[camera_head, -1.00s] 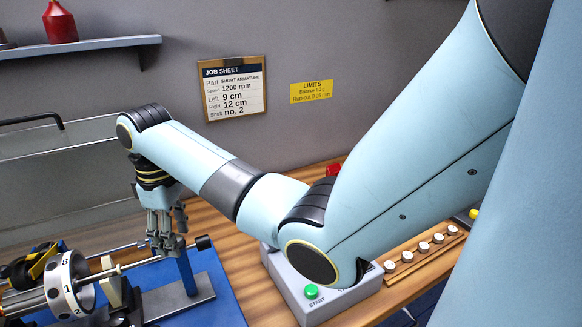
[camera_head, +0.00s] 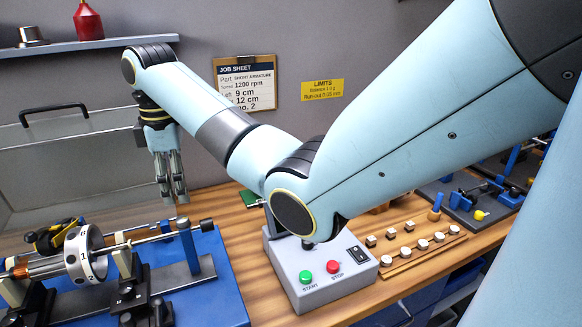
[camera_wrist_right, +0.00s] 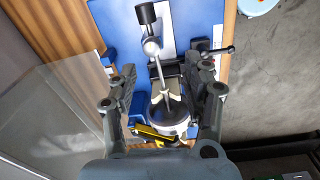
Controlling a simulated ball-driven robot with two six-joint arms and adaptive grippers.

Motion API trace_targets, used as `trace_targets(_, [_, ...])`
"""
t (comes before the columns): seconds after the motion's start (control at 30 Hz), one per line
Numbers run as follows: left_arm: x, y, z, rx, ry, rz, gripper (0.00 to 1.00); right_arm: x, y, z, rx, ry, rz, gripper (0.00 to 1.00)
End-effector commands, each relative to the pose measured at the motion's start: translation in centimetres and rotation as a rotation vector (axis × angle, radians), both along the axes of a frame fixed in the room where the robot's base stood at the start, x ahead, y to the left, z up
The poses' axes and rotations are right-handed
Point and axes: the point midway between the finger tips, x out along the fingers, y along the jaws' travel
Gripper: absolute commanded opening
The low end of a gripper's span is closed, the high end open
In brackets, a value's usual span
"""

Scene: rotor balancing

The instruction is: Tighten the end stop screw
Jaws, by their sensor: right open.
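In the head view a black-tipped screw (camera_head: 207,224) sticks out at the top of the blue end post (camera_head: 187,247), at the right end of the balancing stand (camera_head: 222,311). A rotor with a white numbered disc (camera_head: 86,254) lies to its left. My right gripper (camera_head: 172,199) points down above and behind the shaft, a little left of the post, apart from both. It is open and empty. In the right wrist view the black tip (camera_wrist_right: 146,13) shows at the top, beyond the open fingers (camera_wrist_right: 162,95). The screw's seating is too small to judge. My left gripper is out of view.
A control box (camera_head: 321,282) with green and red buttons stands right of the stand. A wooden rack (camera_head: 424,250) with several white-topped pieces lies farther right. A clear cover (camera_head: 70,160) with a black handle stands behind the stand. Wooden bench shows between stand and box.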

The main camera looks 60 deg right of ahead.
Motion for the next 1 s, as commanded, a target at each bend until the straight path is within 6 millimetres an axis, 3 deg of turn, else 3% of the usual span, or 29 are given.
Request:
trace_targets(0.5, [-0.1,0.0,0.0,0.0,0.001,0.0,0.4,-8.6,1.6,-6.9,-0.032,-0.102,-0.224,0.49])
trace_targets(1.0, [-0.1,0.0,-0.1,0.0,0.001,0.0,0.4,-19.1,3.4,-9.5,-0.009,-0.212,-0.465,0.49])
